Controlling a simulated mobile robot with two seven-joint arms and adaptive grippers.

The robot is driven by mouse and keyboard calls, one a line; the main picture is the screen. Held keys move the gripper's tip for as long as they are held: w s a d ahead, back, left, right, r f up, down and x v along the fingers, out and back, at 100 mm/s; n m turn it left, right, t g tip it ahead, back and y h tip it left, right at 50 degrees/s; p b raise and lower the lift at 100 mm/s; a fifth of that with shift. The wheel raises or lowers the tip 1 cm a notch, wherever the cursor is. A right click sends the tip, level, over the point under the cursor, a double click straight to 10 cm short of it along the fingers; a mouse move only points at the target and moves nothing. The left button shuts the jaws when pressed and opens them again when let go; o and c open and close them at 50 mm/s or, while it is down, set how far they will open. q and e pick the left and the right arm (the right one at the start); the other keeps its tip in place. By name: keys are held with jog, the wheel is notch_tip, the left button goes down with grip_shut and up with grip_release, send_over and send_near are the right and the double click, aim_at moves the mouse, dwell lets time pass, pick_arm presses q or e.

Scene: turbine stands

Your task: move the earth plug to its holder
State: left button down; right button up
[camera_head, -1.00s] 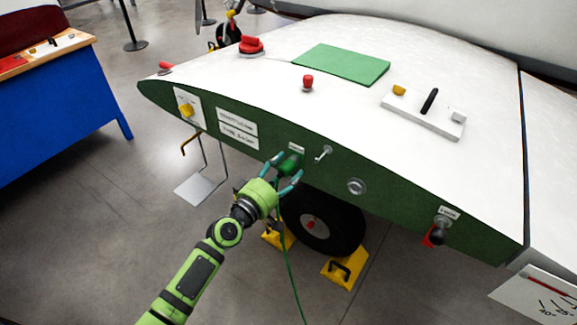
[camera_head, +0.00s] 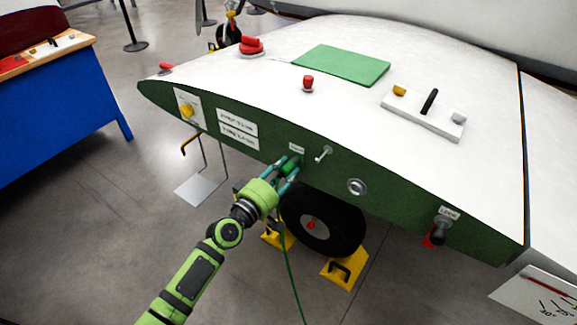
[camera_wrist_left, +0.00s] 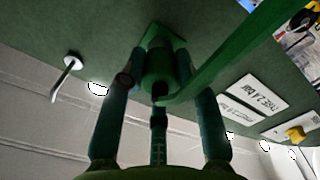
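The green earth plug (camera_head: 290,168) sits at the dark green side panel (camera_head: 395,205), under a small white label. A green cable (camera_head: 288,262) hangs from it to the floor. My left gripper (camera_head: 287,165) reaches the plug from the lower left. In the left wrist view the fingers lie against both sides of the plug (camera_wrist_left: 158,72), closed on it, with its square base at the panel. A silver peg (camera_head: 323,153) sticks out of the panel just right of the plug. I cannot tell which part is the holder. My right gripper is not in view.
A round silver fitting (camera_head: 357,187) and a black knob with a red tag (camera_head: 438,232) are further right on the panel. A wheel (camera_head: 322,222) with yellow chocks (camera_head: 345,268) is below. A yellow switch (camera_head: 187,111) and white labels are to the left.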

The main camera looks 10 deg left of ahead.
aim_at(282, 173)
pick_arm(q)
jog(key=shift+s, duration=0.1)
dwell(0.3)
jog(key=shift+s+a, duration=0.2)
jog(key=shift+s, duration=0.25)
jog(key=shift+v, duration=1.55)
